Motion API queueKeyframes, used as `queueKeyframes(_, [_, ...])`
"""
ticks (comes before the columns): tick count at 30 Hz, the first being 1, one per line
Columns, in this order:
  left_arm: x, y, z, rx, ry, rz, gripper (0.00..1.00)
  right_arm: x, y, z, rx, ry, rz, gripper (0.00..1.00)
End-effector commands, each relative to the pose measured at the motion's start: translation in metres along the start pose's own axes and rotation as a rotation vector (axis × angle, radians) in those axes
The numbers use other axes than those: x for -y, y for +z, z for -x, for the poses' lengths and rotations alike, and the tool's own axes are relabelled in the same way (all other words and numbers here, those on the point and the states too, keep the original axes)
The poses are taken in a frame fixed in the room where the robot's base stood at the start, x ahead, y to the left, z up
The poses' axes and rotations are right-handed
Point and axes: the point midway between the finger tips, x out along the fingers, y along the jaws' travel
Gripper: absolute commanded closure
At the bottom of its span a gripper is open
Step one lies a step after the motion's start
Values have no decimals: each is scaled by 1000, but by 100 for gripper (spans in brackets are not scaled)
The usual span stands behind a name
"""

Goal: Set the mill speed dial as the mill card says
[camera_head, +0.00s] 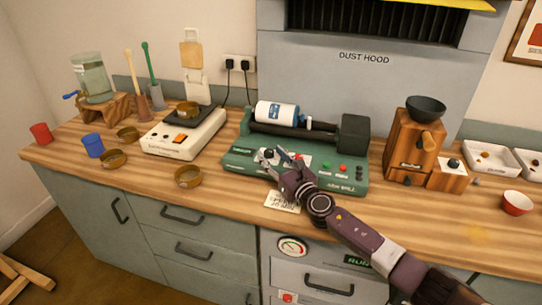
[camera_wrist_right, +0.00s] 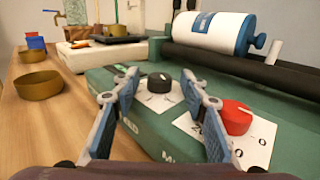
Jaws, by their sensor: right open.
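The mill (camera_head: 240,160) is a green bench unit with a white and blue jar (camera_head: 277,112) lying on its black rollers. In the right wrist view, a black dial (camera_wrist_right: 159,82) and a red dial (camera_wrist_right: 234,118) sit on white scale plates on the mill's front. Their markings are too small to read, so I cannot tell which sets speed. My right gripper (camera_head: 272,154) is open and empty at the panel. Its fingertips (camera_wrist_right: 160,78) appear on either side of the black dial; contact is unclear. A card (camera_head: 282,202) lies at the mill's front edge, its writing illegible. My left gripper is out of view.
A white scale (camera_head: 182,145) stands left of the mill, with brass bowls (camera_head: 188,177) nearby. A wooden grinder (camera_head: 408,147) and a red bowl (camera_head: 516,203) are on the right. The dust hood (camera_head: 370,80) rises behind. The counter's front right is clear.

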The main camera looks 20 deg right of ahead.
Motion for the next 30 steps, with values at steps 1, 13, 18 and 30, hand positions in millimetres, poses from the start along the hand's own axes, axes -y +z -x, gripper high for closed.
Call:
queueKeyframes(1, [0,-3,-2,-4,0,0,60,0,0,-4,1,-1,0,60])
queueKeyframes(13, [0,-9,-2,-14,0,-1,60,0,0,-9,0,1,-1,62])
queueKeyframes(18, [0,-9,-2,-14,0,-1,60,0,0,-9,-1,0,-1,80])
queueKeyframes(30, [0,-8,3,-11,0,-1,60,-1,2,-9,-1,-16,-2,100])
